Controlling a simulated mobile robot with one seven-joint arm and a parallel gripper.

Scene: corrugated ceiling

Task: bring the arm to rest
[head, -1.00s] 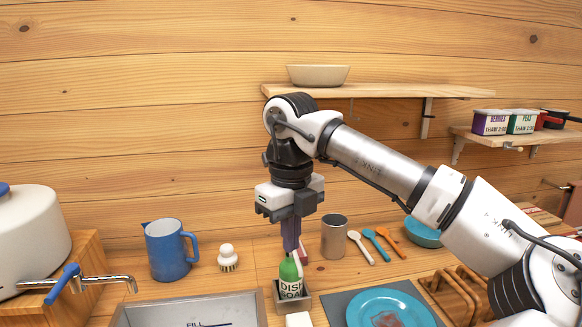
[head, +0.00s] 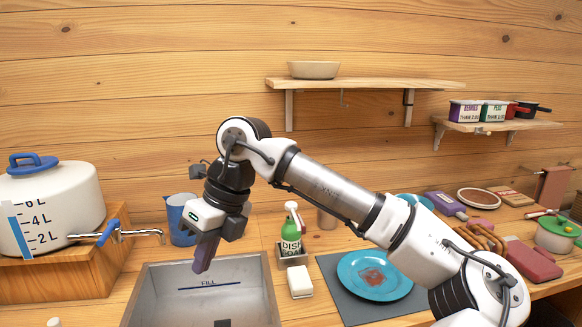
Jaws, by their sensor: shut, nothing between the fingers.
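My gripper (head: 204,258) is in the head view, shut and empty, pointing down over the back part of the metal sink (head: 160,290). My arm reaches in from the lower right, bent at the elbow above the gripper. The green dish soap bottle (head: 291,245) stands upright to the right of the gripper, apart from it, in a small grey holder (head: 293,261). The blue pitcher (head: 179,222) is behind the gripper and partly hidden by it.
A water tank (head: 60,205) with a tap (head: 135,235) stands at left. A white block (head: 300,282) and a blue plate (head: 372,272) on a grey mat (head: 340,300) lie right of the sink. A wall shelf (head: 370,84) holds a bowl (head: 314,70).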

